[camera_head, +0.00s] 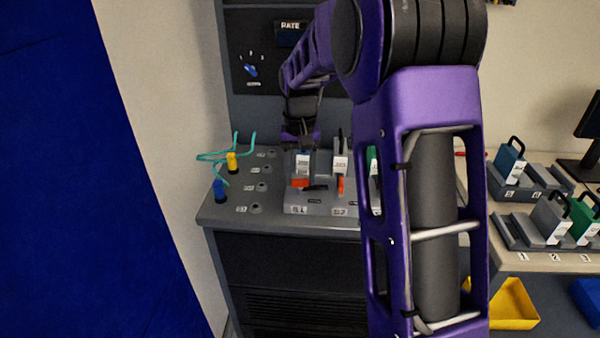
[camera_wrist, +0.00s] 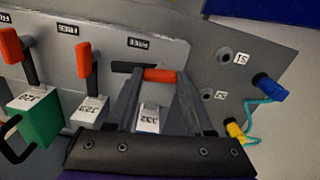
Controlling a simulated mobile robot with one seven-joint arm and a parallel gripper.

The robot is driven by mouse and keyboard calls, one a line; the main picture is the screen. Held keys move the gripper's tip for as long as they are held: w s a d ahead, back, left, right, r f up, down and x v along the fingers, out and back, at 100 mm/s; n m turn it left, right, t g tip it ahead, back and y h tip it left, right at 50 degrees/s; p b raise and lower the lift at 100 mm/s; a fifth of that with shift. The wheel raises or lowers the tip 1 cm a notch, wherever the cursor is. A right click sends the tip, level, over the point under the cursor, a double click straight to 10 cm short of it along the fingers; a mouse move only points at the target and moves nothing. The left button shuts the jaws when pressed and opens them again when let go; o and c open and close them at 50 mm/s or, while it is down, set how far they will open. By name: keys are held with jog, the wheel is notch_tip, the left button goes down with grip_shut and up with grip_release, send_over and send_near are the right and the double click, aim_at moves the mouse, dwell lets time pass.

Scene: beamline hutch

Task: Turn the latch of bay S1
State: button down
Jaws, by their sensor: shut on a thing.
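The bay S1 latch has a red grip (camera_wrist: 160,75) on a black lever. In the wrist view the grip lies crosswise between the tips of my gripper (camera_wrist: 160,80), which is shut on it. In the head view the S1 latch (camera_head: 300,183) shows above the S1 label, its red grip sideways; my gripper (camera_head: 299,138) is above and behind it, its fingertips hard to make out. A cassette with a white label (camera_wrist: 148,120) sits in bay S1, between my fingers in the wrist view. The neighbouring latch (camera_wrist: 88,60) has its lever lengthwise, unlike that of S1.
Bay S2's latch (camera_head: 341,185) stands close on the right. A blue plug (camera_head: 219,189) and a yellow plug (camera_head: 232,163) with teal cables are left of the bays. My arm hides the console's right part. A side bench (camera_head: 550,262) holds more cassettes.

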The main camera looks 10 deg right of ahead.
aim_at(300, 179)
jog(key=n+p, duration=0.1)
jog(key=n, duration=0.2)
jog(key=shift+r+n+p, duration=0.15)
jog(key=shift+n+p, duration=0.15)
jog(key=shift+p, duration=0.05)
jog(key=n+p, duration=0.2)
jog(key=n, duration=0.2)
jog(key=shift+n, duration=0.3)
jog(key=n+p, duration=0.2)
jog(key=n, duration=0.2)
jog(key=shift+n+p, duration=0.75)
jog(key=shift+n, duration=1.25)
jog(key=shift+c, duration=1.4)
grip_release()
notch_tip(300, 179, up, 17)
